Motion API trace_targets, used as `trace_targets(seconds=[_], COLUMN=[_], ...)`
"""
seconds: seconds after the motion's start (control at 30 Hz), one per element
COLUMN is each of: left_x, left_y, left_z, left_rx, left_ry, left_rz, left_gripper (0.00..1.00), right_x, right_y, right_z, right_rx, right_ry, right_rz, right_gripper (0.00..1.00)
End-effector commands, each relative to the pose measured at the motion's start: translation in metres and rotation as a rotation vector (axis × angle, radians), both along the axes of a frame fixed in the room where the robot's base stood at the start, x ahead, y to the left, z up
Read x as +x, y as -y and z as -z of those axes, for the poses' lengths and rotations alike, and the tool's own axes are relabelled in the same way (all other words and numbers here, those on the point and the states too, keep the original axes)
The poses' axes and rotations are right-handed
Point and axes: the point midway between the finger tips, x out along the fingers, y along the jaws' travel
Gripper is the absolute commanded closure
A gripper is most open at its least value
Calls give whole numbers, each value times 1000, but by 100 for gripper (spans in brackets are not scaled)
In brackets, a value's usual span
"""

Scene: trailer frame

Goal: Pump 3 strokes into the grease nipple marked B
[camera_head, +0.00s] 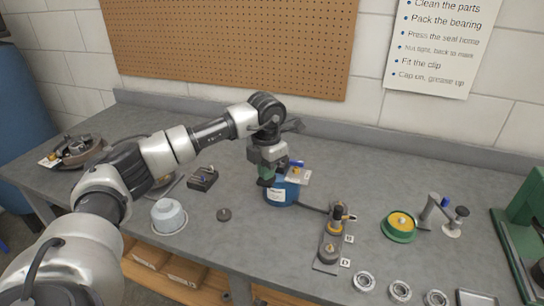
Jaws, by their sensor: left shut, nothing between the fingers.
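A blue grease can (283,193) with a pale label stands mid-bench. A blue-tipped part and a pale plate (300,177) show at its top. A dark hose (312,209) runs from it toward a brown block (331,247) with brass and dark fittings on top. Small letter tags stand beside the block; one (349,239) seems to read B, and the nearer one (345,262) seems to read D. My left gripper (266,181) is shut and empty at the can's upper left; whether it touches the can I cannot tell. My right gripper is out of view.
A green dish with a yellow centre (400,221) and a grey lever tool (436,208) stand right. Several bearing rings (400,291) lie at the front edge. A green press (522,250) stands far right.

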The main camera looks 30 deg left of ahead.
Motion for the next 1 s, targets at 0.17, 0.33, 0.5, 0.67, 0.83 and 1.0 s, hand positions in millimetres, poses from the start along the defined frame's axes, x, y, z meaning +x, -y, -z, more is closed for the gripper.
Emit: trace_targets(seconds=[0.17,0.33,0.5,0.67,0.83,1.0], left_x=[0,-1,0,0,0,0], left_y=[0,0,0,0,0,0], left_z=[14,21,20,21,22,17], left_rx=[1,1,1,1,1,1], left_ry=[-2,-2,-2,-2,-2,-2], left_rz=[1,1,1,1,1,1], left_gripper=[100,100,100,100,100,100], right_x=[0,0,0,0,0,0], right_y=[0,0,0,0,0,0], right_z=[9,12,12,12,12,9], right_rx=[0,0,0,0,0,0], right_ry=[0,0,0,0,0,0], right_rz=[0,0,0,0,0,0], right_gripper=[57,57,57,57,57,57])
